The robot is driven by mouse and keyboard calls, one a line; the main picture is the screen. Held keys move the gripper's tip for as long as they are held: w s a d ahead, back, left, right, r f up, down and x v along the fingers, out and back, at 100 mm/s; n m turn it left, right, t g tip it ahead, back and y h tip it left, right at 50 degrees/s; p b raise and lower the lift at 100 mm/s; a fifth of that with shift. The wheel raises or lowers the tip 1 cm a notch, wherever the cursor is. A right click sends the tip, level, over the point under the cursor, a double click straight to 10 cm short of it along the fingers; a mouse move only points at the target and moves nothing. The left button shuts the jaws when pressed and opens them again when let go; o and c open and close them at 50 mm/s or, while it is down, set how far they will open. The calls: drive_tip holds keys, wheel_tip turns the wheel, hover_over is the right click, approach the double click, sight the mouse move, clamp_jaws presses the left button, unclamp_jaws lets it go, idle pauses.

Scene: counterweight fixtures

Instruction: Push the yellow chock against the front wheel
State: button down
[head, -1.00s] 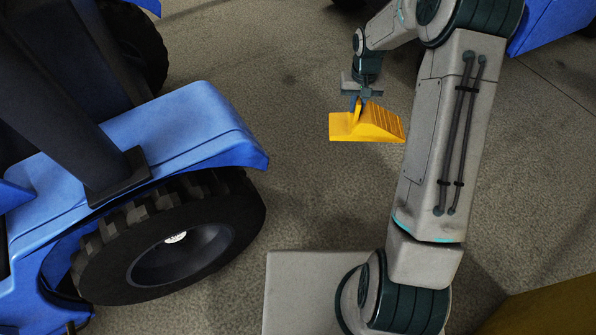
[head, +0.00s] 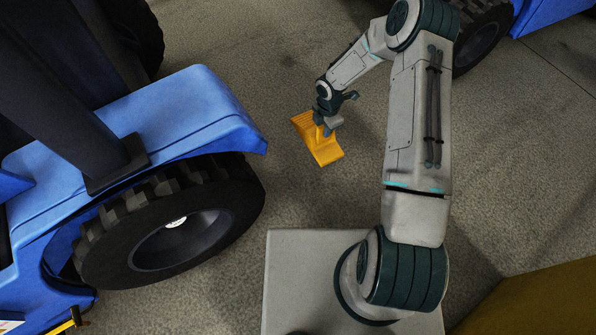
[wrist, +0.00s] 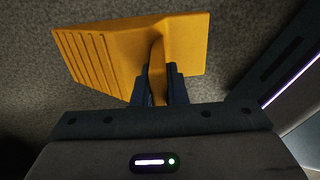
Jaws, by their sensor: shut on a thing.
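The yellow chock (head: 321,150) is in the middle of the head view, to the right of the front wheel (head: 168,225) and apart from it. My gripper (head: 326,124) is shut on the upright handle of the chock. In the wrist view, the fingers (wrist: 158,82) pinch that handle, and the chock (wrist: 110,55) shows its ridged face at the left and a flat part at the right. Whether the chock touches the floor is hard to tell. The wheel is black with thick tread and sits under a blue fender (head: 190,115).
The blue vehicle fills the left side, with a dark post (head: 75,110) above its fender. Bare grey floor (head: 290,195) lies between wheel and chock. Another dark wheel (head: 480,40) and blue body stand at the upper right. A yellow-brown surface (head: 550,295) is at the lower right.

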drive_tip(key=s+a+f+n+b, duration=0.2)
drive_tip(key=s+a+f+n, duration=0.2)
drive_tip(key=f+n, duration=0.5)
drive_tip(key=s+a+f+n+b, duration=0.2)
drive_tip(key=s+a+f+n, duration=0.3)
drive_tip(key=f+n, duration=0.4)
drive_tip(key=shift+s+f+n, duration=0.3)
drive_tip(key=shift+f+n, duration=0.1)
drive_tip(key=shift+f, duration=0.25)
drive_tip(key=shift+f+b, duration=0.4)
drive_tip(key=shift+b, duration=0.1)
drive_tip(key=c, duration=1.4)
unclamp_jaws()
drive_tip(key=shift+d, duration=0.1)
drive_tip(key=shift+o, duration=0.2)
